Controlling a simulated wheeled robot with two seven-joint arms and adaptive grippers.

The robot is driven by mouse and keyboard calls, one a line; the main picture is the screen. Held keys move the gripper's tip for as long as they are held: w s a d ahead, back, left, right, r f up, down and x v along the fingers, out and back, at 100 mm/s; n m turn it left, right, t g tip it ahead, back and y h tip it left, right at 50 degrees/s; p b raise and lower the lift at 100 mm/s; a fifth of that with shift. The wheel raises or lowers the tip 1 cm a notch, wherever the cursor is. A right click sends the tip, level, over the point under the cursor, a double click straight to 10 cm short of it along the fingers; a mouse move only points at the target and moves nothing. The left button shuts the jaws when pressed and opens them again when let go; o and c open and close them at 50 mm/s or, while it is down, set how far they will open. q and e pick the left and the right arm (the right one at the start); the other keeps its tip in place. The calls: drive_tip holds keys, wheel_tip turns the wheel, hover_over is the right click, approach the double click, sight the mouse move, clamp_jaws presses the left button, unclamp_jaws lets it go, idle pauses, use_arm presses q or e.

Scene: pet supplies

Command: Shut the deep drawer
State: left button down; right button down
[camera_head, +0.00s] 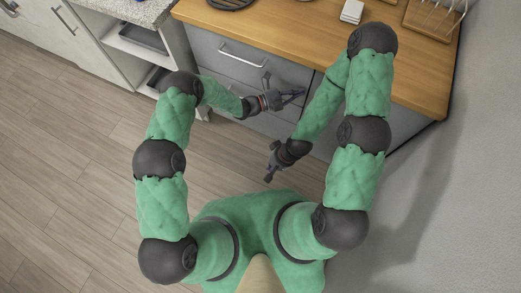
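A grey drawer unit sits under the wooden counter. Its upper drawer front (215,48) has a long horizontal handle (241,56). A lower drawer front (222,72) has a handle (265,82) partly behind my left gripper (296,97). I cannot tell which is the deep drawer, or how far either stands out. My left gripper is in front of the lower fronts, its fingers apart and nothing visible between them. I cannot tell whether it touches the unit. My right gripper (269,176) hangs lower, away from the fronts and pointing down; its fingers are too small to read.
The wooden counter (300,35) carries a white stack (352,11), a wire rack (432,17) and a dark round item (230,3). An open shelf unit (135,45) stands left. The wood floor (65,170) is clear at left; a wall (480,180) bounds the right.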

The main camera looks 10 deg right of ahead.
use_arm(q)
drive_tip(key=shift+w+r, duration=0.1)
drive_tip(key=shift+w, duration=0.05)
drive_tip(key=shift+a, duration=0.3)
drive_tip(key=s+a, duration=0.2)
drive_tip(key=a, duration=0.9)
drive_tip(key=shift+a, duration=0.15)
drive_tip(key=shift+s, duration=0.1)
drive_tip(key=s+a+f+m+g+y, duration=0.4)
drive_tip(key=s+a+f+m+y, duration=0.15)
drive_tip(key=s+m, duration=0.3)
drive_tip(key=s+a+f+m+g+y, duration=0.35)
drive_tip(key=s+a+f+m, duration=0.2)
drive_tip(key=s+m, duration=0.35)
drive_tip(key=s+a+m+t+y, duration=0.4)
drive_tip(key=a+m, duration=0.7)
drive_tip(key=m, duration=0.7)
drive_tip(key=shift+s+t+y+p, duration=0.2)
drive_tip(key=shift+t+y+p, duration=0.2)
drive_tip(key=shift+t, duration=0.15)
